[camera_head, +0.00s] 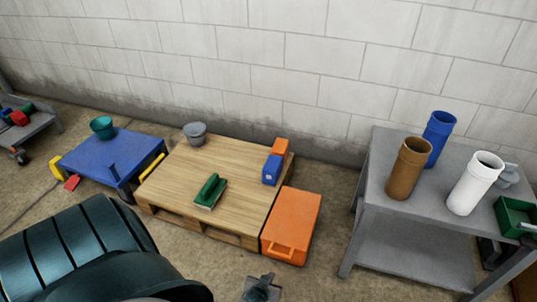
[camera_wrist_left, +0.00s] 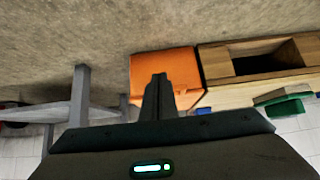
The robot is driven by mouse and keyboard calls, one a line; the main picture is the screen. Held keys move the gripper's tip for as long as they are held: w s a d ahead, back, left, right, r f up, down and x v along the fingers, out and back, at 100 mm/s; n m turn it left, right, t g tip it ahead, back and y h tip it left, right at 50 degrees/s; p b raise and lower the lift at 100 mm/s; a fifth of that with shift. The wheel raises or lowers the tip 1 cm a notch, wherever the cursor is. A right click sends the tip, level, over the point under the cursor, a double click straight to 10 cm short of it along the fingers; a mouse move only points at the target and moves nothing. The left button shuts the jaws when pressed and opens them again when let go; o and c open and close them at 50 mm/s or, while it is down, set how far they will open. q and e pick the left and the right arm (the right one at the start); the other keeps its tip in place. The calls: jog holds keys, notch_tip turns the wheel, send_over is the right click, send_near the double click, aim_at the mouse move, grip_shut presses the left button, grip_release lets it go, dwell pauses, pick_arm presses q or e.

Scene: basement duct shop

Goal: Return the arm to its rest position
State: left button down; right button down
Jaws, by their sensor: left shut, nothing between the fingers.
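My left gripper (camera_head: 262,284) shows at the bottom edge of the head view, over the floor in front of the orange box. It is shut and empty, apart from every object there. In the left wrist view its two fingers (camera_wrist_left: 159,92) stand together with nothing between them, and the orange box (camera_wrist_left: 165,72) lies beyond them. Dark teal parts of my left arm fill the lower left of the head view. My right gripper is in neither view.
A grey table (camera_head: 385,208) with pipes is at right, a blue platform (camera_head: 85,160) at left.

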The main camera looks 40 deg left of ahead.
pick_arm(q)
jog(key=shift+s+d+f, duration=0.15)
jog(key=shift+s+f, duration=0.05)
jog(key=shift+s, duration=0.25)
dwell(0.4)
